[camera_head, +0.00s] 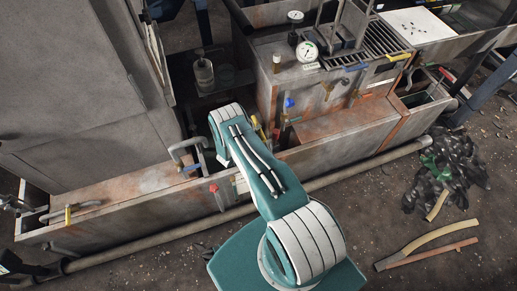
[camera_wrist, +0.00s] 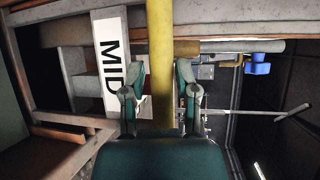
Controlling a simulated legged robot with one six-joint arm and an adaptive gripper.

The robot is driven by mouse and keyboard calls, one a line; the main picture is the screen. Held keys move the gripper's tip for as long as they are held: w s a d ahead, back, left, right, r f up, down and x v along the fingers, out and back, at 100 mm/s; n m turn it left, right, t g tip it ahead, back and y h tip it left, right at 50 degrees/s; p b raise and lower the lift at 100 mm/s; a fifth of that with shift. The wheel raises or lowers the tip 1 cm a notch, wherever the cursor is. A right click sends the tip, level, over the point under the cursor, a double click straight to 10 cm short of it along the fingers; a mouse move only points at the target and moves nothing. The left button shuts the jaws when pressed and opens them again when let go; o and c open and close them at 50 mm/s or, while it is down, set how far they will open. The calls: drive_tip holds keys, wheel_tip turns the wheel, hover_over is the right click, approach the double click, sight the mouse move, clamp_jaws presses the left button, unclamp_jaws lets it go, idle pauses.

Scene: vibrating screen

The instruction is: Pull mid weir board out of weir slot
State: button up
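In the wrist view, a white label reading MID (camera_wrist: 110,62) lies left of my gripper, on grey and rusty metal framing. A yellow bar (camera_wrist: 160,45) runs down the picture beside the label, between the two fingers of my gripper (camera_wrist: 160,75). The fingers stand apart, with a narrow gap visible on each side of the bar. I cannot tell whether the bar belongs to the mid weir board. The board's body and its slot are not clearly visible. In the camera_head view my arm covers this spot and hides the gripper.
A rusty metal tank (camera_head: 345,122) with gauges and grating stands behind my arm. A long pipe (camera_head: 375,160) runs along its front. Blue parts (camera_wrist: 257,64) and a thin rod (camera_wrist: 250,112) lie right of my gripper. Dark debris (camera_head: 448,170) lies on the floor at right.

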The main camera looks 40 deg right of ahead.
drive_tip(key=shift+x, duration=0.85)
clamp_jaws()
wheel_tip(320, 180, up, 31)
idle(1.4)
idle(0.4)
